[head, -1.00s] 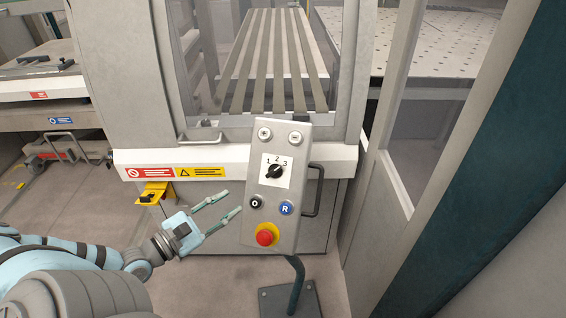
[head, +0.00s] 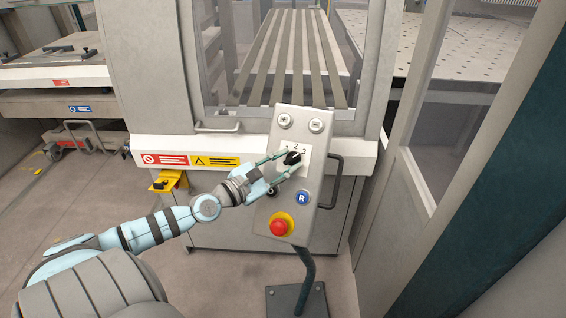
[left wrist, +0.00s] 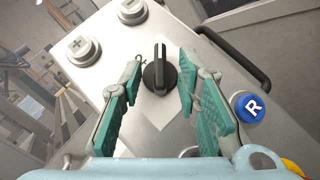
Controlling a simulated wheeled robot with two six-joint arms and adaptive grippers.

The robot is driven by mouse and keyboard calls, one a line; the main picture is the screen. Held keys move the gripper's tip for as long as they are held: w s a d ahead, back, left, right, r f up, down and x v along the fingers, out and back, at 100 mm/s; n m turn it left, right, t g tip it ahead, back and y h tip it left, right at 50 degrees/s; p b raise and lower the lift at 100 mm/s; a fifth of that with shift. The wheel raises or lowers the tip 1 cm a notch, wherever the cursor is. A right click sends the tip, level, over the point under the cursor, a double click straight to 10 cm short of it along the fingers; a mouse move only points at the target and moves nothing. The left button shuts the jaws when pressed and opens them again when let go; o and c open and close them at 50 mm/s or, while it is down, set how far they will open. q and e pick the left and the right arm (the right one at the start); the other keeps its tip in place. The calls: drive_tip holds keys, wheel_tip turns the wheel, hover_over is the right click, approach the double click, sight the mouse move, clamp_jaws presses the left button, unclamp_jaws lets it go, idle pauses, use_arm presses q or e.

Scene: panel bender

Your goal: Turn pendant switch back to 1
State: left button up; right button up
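The grey pendant panel (head: 300,122) stands on a post in the middle of the head view. Its black rotary switch (head: 292,157) sits on a white label numbered 1, 2, 3. My left gripper (head: 288,163) is open at the switch, with its fingers partly covering the label. In the left wrist view the black switch knob (left wrist: 158,72) stands between the two teal-padded fingers (left wrist: 160,92), with a visible gap on both sides. My right gripper is not in view.
The panel also carries two pale buttons at its top, a blue R button (head: 302,198) and a red emergency stop (head: 279,227). A dark handle (head: 330,182) juts from its right side. The machine's white front rail (head: 345,148) is close behind.

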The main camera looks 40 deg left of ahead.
use_arm(q)
drive_tip(key=shift+s, duration=0.1)
drive_tip(key=shift+c, duration=0.7)
clamp_jaws()
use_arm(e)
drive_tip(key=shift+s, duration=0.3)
